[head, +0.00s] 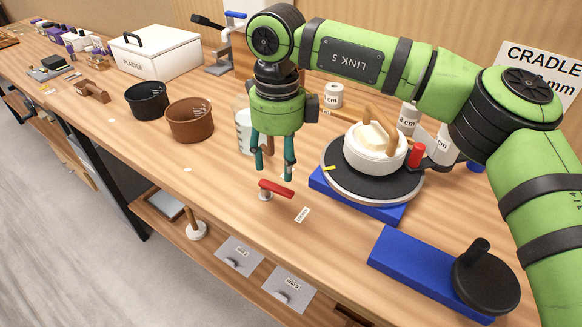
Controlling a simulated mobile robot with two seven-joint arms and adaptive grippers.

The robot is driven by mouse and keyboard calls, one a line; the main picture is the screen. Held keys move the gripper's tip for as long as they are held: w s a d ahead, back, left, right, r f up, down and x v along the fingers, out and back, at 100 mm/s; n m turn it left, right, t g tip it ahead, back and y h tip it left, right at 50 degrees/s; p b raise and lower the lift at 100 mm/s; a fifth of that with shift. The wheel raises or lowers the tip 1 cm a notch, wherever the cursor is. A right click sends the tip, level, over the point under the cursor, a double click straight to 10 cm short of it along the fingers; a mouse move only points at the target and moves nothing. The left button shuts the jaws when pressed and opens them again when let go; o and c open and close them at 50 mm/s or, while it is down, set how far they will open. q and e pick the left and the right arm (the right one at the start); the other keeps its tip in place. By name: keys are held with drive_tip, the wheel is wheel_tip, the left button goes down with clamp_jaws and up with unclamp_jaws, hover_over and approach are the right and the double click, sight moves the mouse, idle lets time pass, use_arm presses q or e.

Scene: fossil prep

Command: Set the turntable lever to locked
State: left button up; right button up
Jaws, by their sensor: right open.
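The lever (278,189) has a red handle on a small pale metal pivot at the front of the workbench. Its handle points right and slightly toward the front edge. A small white label (302,215), which seems to read LOCKED, lies to the lower right of the handle, apart from it. The turntable (341,188) is a dark disc with a pale rim on a blue base, right of the lever. My right gripper (274,174) points down with its fingers apart and empty, just above the lever; contact cannot be told. My left gripper is out of view.
A white round cradle (362,160) holding a pale block sits on the turntable, beside a red knob (416,155). A clear beaker (242,130) stands behind my fingers. A brown pot (190,122) is left. A blue block with a black crank (486,280) is front right.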

sight(280, 192)
drive_tip(key=shift+d, duration=0.25)
drive_tip(key=f, duration=0.2)
drive_tip(key=f+p, duration=0.1)
drive_tip(key=shift+s+a+f, duration=0.1)
drive_tip(key=shift+s+f, duration=0.1)
drive_tip(key=shift+s, duration=0.1)
wheel_tip(280, 192, down, 2)
drive_tip(key=shift+f+p, duration=0.1)
drive_tip(key=shift+p, duration=0.25)
drive_tip(key=shift+w+f, duration=0.15)
drive_tip(key=shift+f, duration=0.35)
clamp_jaws()
drive_tip(key=shift+a+f+m+b, duration=0.2)
drive_tip(key=shift+m+b, duration=0.1)
drive_tip(key=shift+b, duration=0.4)
drive_tip(key=shift+r, duration=0.1)
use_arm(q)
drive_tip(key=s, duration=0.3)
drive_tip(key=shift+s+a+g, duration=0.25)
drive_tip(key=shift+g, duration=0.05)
use_arm(e)
drive_tip(key=shift+s+r+m, duration=0.1)
drive_tip(key=shift+s+m, duration=0.1)
drive_tip(key=shift+m, duration=0.1)
